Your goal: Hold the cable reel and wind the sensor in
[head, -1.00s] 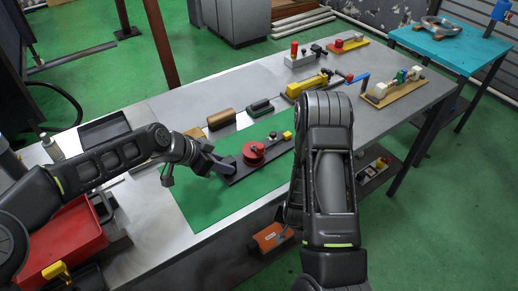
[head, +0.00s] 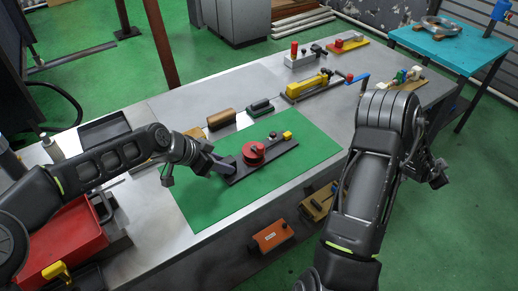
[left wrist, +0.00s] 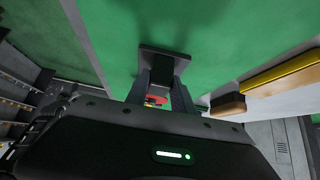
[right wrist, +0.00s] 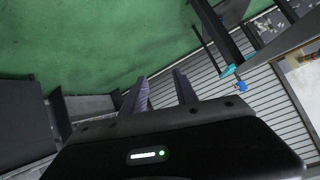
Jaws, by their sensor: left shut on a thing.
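The cable reel is a red drum (head: 253,152) with a small knob, on a dark base plate (head: 240,172) lying on the green mat. A yellow block (head: 287,135) sits at the plate's far right end; I cannot tell if it is the sensor. My left gripper (head: 205,166) is shut on a dark grey grip piece at the plate's left end. The left wrist view shows this piece (left wrist: 162,58) between the fingers, with a bit of red behind. My right gripper (right wrist: 159,90) is open and empty, off the table's right side, over the green floor.
The green mat (head: 200,203) has bare room around the reel. A red bin (head: 65,238) is at left. An orange box (head: 272,236) sits below the table edge.

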